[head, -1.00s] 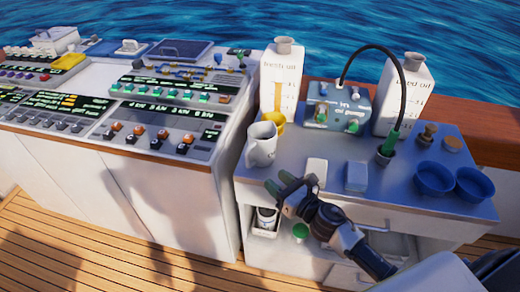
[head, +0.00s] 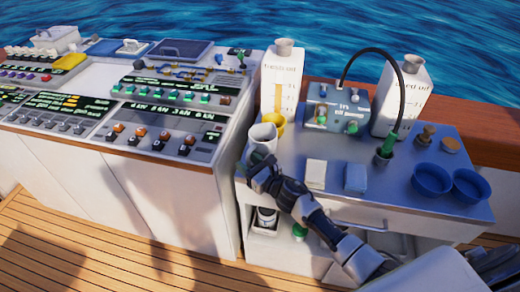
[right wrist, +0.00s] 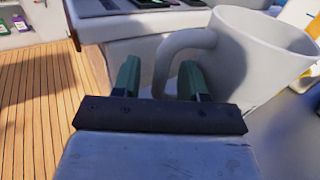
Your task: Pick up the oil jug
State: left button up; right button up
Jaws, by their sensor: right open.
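The white oil jug (head: 264,136) stands upright at the left edge of the metal bench top. In the right wrist view, the jug (right wrist: 262,55) fills the upper right, with its handle toward my fingers. My right gripper (head: 260,168) is in front of the jug and hides its lower part in the head view. In the right wrist view, the green fingers of my right gripper (right wrist: 160,82) are apart, with part of the handle seen between and just beyond them. I cannot tell whether they touch it. My left gripper is not in view.
A white block (head: 316,174), a blue block (head: 355,178) and two blue bowls (head: 432,180) lie to the right. A control console (head: 170,130) stands left.

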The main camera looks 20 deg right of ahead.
grip_shut()
jog(key=shift+r, duration=0.25)
dwell(0.4)
